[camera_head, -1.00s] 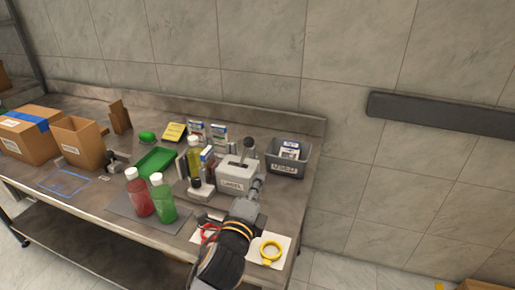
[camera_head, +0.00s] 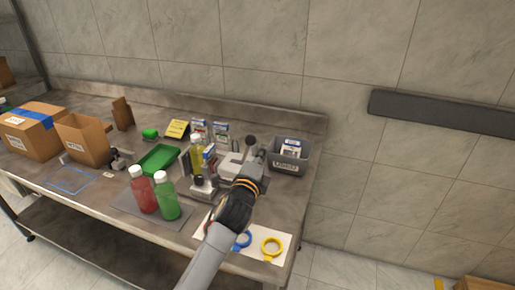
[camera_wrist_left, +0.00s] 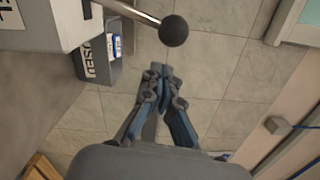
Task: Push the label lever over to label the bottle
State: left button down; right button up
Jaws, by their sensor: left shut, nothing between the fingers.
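The label lever ends in a dark ball knob (camera_head: 250,141) above the grey labelling box (camera_head: 229,168), which my arm partly covers. In the left wrist view the ball knob (camera_wrist_left: 174,31) sits on a metal rod coming out of the box (camera_wrist_left: 45,22) at upper left. My left gripper (camera_head: 261,153) is shut and empty, just right of the knob in the head view. In the wrist view its fingertips (camera_wrist_left: 164,70) lie just below the knob, with a small visible gap. A yellow bottle (camera_head: 196,155) stands left of the box. My right gripper is out of view.
A grey bin (camera_head: 287,168) stands right of the lever, close to my gripper. Red (camera_head: 142,190) and green (camera_head: 166,197) bottles stand at the front. Blue (camera_head: 242,240) and yellow (camera_head: 271,247) rings lie on a white sheet at the near right corner.

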aim_at(249, 139)
pick_arm(q)
jog(key=shift+w+a+r, duration=0.2)
jog(key=shift+w+a, duration=0.15)
jog(key=shift+a, duration=0.35)
jog(key=shift+a+r, duration=0.1)
jog(key=shift+a+r+n+p, duration=0.15)
jog(key=shift+a+n+p, duration=0.15)
jog(key=shift+p, duration=0.2)
jog(key=shift+w, duration=0.1)
jog(key=shift+w+a+r+n+p, duration=0.2)
jog(key=shift+a+r+n+p, duration=0.15)
jog(key=shift+a+n+p, duration=0.25)
jog(key=shift+w+a+r+n+p, duration=0.15)
jog(key=shift+a+r+n+p, duration=0.15)
jog(key=shift+a+n+p, duration=0.3)
jog(key=shift+w+a+r+n+p, duration=0.1)
jog(key=shift+w+a+n+p, duration=0.15)
jog(key=shift+a+n+p, duration=0.4)
jog(key=shift+w+a+f+n+p, duration=0.1)
jog(key=shift+w+a+n+p, duration=0.25)
jog(key=shift+a+n, duration=0.55)
jog(key=shift+w+a+r+n+p, duration=0.1)
jog(key=shift+w+a+n+p, duration=0.05)
jog(key=shift+a+n+p, duration=0.5)
